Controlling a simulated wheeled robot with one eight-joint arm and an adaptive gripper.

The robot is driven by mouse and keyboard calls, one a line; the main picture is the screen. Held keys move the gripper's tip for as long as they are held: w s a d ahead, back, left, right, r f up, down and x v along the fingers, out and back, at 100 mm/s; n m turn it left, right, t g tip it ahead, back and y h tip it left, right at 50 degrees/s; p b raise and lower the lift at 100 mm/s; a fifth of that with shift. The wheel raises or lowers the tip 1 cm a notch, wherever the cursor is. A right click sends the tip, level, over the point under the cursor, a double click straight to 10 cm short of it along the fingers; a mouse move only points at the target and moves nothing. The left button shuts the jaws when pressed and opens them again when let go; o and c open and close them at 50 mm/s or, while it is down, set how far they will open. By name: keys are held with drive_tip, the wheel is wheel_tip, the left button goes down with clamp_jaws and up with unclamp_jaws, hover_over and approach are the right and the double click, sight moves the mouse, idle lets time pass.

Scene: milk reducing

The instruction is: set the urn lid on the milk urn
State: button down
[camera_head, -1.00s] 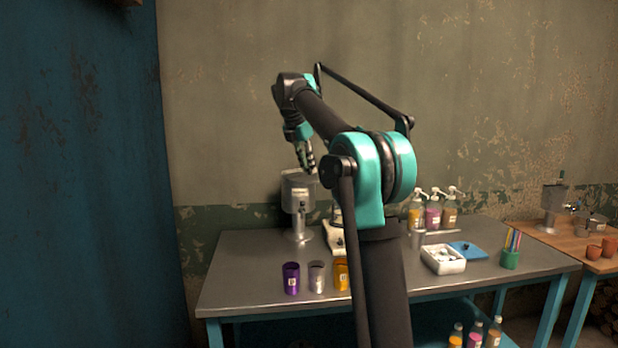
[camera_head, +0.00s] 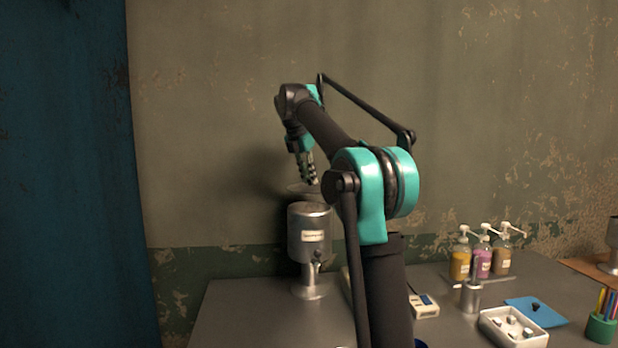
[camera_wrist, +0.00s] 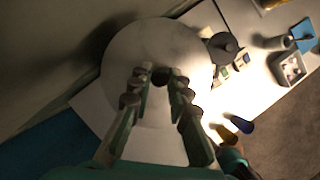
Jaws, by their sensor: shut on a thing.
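The milk urn (camera_head: 309,238) is a grey metal cylinder with a small label and a tap, upright on a foot at the back left of the table. My gripper (camera_head: 312,181) is above it, pointing down. It is shut on the knob of the urn lid (camera_head: 294,188), a pale disc held above the urn's top, apart from it and partly hidden by my fingers. In the wrist view the lid (camera_wrist: 145,45) is a broad round disc, and my fingertips (camera_wrist: 160,77) close around its dark knob. The lid hides most of what lies below it there.
The grey table (camera_head: 240,315) is bare left of the urn. A wall is close behind the urn.

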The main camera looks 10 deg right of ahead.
sight(307, 187)
drive_tip(key=shift+w+f, duration=0.2)
drive_tip(key=shift+w, duration=0.05)
drive_tip(key=shift+f, duration=2.9)
drive_tip(key=shift+f, duration=0.1)
drive_tip(key=c, duration=1.3)
unclamp_jaws()
drive_tip(key=shift+c, duration=0.2)
drive_tip(key=shift+o, duration=0.4)
drive_tip(key=o, duration=0.4)
